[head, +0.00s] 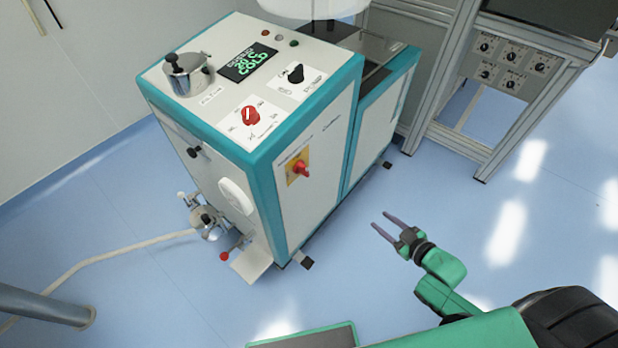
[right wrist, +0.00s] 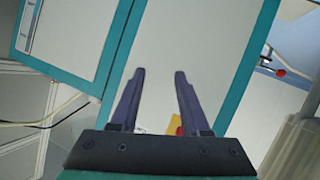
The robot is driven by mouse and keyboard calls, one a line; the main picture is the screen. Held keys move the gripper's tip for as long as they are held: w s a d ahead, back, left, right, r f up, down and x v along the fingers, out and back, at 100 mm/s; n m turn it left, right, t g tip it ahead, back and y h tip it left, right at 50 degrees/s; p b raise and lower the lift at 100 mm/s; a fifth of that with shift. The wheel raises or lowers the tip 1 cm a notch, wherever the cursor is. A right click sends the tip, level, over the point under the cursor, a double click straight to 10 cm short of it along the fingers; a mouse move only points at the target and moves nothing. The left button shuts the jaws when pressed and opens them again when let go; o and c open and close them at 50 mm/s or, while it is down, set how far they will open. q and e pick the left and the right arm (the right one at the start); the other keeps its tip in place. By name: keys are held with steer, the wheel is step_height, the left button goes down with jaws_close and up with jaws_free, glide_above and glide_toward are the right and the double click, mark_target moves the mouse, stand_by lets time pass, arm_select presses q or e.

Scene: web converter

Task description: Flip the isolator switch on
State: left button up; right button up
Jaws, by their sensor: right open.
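The isolator switch is a red rotary handle (head: 301,169) on a yellow plate (head: 292,176), set on the white side panel of the teal-edged machine (head: 330,130). Its handle appears tilted; I cannot tell its on or off marking. My right gripper (head: 381,219) is open and empty, to the right of the switch and lower in the picture, apart from the machine. In the right wrist view, the open fingers (right wrist: 160,72) point toward the white panel, and the yellow plate (right wrist: 174,121) shows between them near their base, partly hidden by the gripper. My left gripper is not in view.
A grey frame with a knob panel (head: 512,65) stands at the right. The floor around my right gripper is clear.

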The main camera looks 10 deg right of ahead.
mark_target(307, 172)
steer(key=a+r+n+t+y+b, duration=0.15)
steer(key=a+r+n+y, duration=0.4)
steer(key=a+r, duration=0.7)
steer(key=shift+m+y, duration=0.75)
steer(key=shift+m, duration=0.2)
steer(key=x, duration=0.4)
steer(key=d+b+x, duration=0.1)
steer(key=x, duration=0.4)
steer(key=w+r+x, duration=0.1)
steer(key=x, duration=0.3)
steer(key=shift+w+a, duration=0.1)
steer(key=shift+w, duration=0.25)
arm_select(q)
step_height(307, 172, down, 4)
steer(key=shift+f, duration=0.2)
arm_select(e)
jaws_close()
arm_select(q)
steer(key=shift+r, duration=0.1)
